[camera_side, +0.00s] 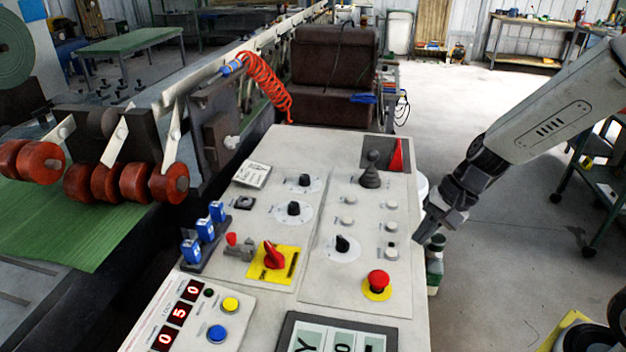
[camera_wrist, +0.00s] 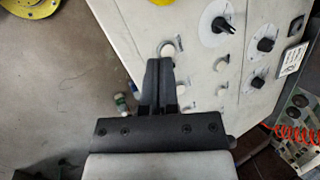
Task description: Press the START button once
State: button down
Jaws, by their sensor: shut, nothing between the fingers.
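The START label is too small to read, so I cannot tell which button it marks. Several pale round buttons sit on the right half of the sloping control panel (camera_side: 320,270), among them a ringed pale button (camera_side: 391,252) at the lower right. It seems to be the ringed button (camera_wrist: 167,47) in the wrist view. My gripper (camera_wrist: 159,62) is shut and empty, its dark fingertips just below that button in the picture. I cannot tell whether they touch it. In the side view my gripper (camera_side: 431,222) is at the panel's right edge, its fingers hard to make out.
A red emergency button (camera_side: 377,280) stands below the pale buttons. A black knob (camera_side: 343,245) is to their left, a grey joystick (camera_side: 371,170) above. A red-handled switch (camera_side: 273,256) sits on a yellow plate. A green-labelled bottle (camera_side: 434,268) stands beyond the panel's right edge.

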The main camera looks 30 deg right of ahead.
aim_at(396, 252)
jog(key=w+r+m+t+y, duration=0.2)
jog(key=w+r+m, duration=0.1)
jog(key=w+m, duration=0.2)
jog(key=shift+r+t+y, duration=0.2)
jog(key=shift+t+y, duration=0.1)
jog(key=shift+y, duration=0.1)
jog(key=shift+a+f, duration=0.1)
jog(key=shift+f, duration=0.05)
jog(key=shift+f, duration=4.25)
jog(key=shift+f, duration=0.1)
jog(key=shift+f, duration=0.3)
